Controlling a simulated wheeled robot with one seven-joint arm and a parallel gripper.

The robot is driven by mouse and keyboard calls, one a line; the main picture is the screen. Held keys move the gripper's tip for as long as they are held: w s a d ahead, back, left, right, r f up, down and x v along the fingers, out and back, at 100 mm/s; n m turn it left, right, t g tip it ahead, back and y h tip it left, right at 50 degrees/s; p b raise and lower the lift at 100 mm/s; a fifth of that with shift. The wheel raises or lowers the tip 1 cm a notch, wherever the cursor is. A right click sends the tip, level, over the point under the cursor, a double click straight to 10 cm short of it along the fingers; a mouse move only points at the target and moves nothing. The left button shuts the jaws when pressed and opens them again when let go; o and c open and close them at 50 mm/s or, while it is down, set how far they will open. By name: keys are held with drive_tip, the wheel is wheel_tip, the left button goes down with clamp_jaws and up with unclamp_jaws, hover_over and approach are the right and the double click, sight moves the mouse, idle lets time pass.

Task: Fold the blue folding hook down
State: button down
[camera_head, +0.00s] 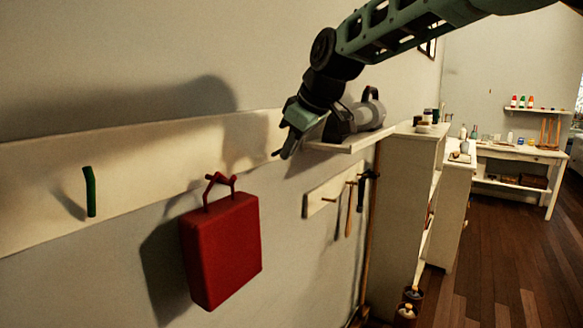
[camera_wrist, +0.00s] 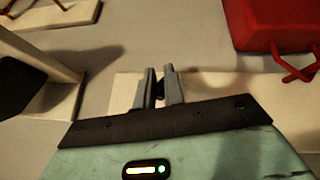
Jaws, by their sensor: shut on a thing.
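My gripper (camera_head: 283,152) is at the right end of the pale wall board (camera_head: 140,180). In the wrist view my gripper (camera_wrist: 160,72) is shut on a small dark thing (camera_wrist: 160,90) at that board, seemingly the blue folding hook. Its blue colour does not show clearly, and the fingers hide most of it. Whether it points up or down cannot be told. The fingertips are close to the wall.
A green hook (camera_head: 90,192) is on the board at left. A red bag (camera_head: 222,245) hangs from a red hook (camera_head: 220,180) below left of my gripper. A shelf (camera_head: 340,145) with a grey appliance (camera_head: 357,116) is close at right. A lower rack (camera_head: 326,196) holds tools.

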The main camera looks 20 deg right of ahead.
drive_tip(key=f+t+y+b, duration=0.1)
drive_tip(key=t+b, duration=0.1)
drive_tip(key=b, duration=0.7)
drive_tip(key=f+t+y+b, duration=0.2)
drive_tip(key=b, duration=0.7)
drive_tip(key=shift+s, duration=0.35)
drive_tip(key=t+b, duration=0.1)
drive_tip(key=b, duration=0.2)
drive_tip(key=shift+r, duration=0.1)
drive_tip(key=c, duration=1.5)
unclamp_jaws()
drive_tip(key=shift+c, duration=0.2)
drive_tip(key=shift+d, duration=0.1)
drive_tip(key=v, duration=1.7)
drive_tip(key=shift+d+p, duration=0.3)
drive_tip(key=shift+d, duration=0.05)
